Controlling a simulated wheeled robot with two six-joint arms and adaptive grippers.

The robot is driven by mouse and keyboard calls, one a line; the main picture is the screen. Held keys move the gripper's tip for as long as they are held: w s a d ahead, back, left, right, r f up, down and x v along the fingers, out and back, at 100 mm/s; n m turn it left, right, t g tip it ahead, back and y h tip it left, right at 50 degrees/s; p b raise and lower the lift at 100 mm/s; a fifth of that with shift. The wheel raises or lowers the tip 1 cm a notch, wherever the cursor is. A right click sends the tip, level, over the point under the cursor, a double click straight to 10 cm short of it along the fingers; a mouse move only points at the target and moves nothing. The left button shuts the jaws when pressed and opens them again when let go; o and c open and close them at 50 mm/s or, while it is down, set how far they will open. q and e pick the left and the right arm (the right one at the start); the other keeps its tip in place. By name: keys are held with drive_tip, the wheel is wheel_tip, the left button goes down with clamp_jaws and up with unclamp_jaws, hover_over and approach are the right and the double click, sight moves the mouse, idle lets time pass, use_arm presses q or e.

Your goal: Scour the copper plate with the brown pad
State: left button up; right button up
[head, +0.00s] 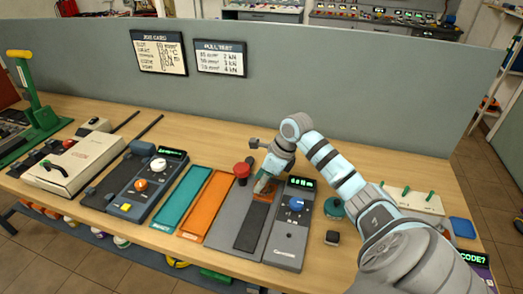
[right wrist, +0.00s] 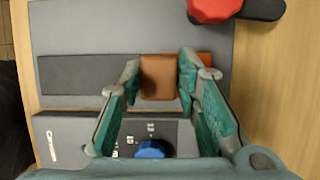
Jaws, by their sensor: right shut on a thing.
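The brown pad (right wrist: 158,78) is a small block between the fingers of my right gripper (head: 264,186), which is shut on it. In the right wrist view the fingers of the gripper (right wrist: 160,70) stand on both sides of the pad. The copper plate (right wrist: 200,58) shows as an orange strip behind and beside the pad, mostly hidden by the pad and a finger. The pad is over the plate; I cannot tell whether they touch. My left gripper is not in view.
The plate lies on a grey base with a dark strip (head: 251,228) and a red knob (head: 242,170). A grey meter with a blue dial (head: 296,204) stands close on the right. Teal (head: 181,198) and orange (head: 207,204) mats lie left. A grey partition (head: 300,100) stands behind.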

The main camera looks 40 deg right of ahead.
drive_tip(key=shift+r+p, duration=1.2)
drive_tip(key=shift+r, duration=0.8)
